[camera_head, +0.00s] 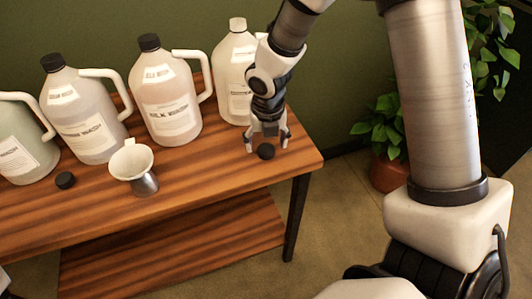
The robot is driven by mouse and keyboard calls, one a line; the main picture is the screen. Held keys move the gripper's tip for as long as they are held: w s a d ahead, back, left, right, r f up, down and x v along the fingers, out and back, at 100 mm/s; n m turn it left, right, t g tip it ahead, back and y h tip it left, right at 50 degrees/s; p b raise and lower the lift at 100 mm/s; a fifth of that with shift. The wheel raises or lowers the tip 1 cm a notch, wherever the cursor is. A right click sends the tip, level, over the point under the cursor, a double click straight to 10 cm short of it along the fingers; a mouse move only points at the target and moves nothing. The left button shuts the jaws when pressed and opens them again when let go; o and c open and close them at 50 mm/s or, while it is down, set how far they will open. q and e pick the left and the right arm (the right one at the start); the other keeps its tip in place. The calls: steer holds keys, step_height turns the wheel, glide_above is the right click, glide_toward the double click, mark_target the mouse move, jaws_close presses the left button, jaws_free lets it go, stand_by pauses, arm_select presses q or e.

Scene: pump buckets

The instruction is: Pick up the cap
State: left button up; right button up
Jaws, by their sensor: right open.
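A small black cap (266,152) lies on the wooden table near its right end. My right gripper (268,143) points down over this cap with its fingers open, one on each side of it. I cannot tell whether the fingers touch the cap. A second black cap (65,180) lies on the table at the left, in front of the jugs.
Several jugs with labels stand along the back of the table (215,155), including one with a black lid (172,105). A potted plant (388,172) stands on the floor at right.

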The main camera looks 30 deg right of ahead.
steer(key=shift+w+f, duration=0.15)
steer(key=shift+f, duration=0.8)
steer(key=c, duration=0.8)
steer(key=shift+r, duration=0.15)
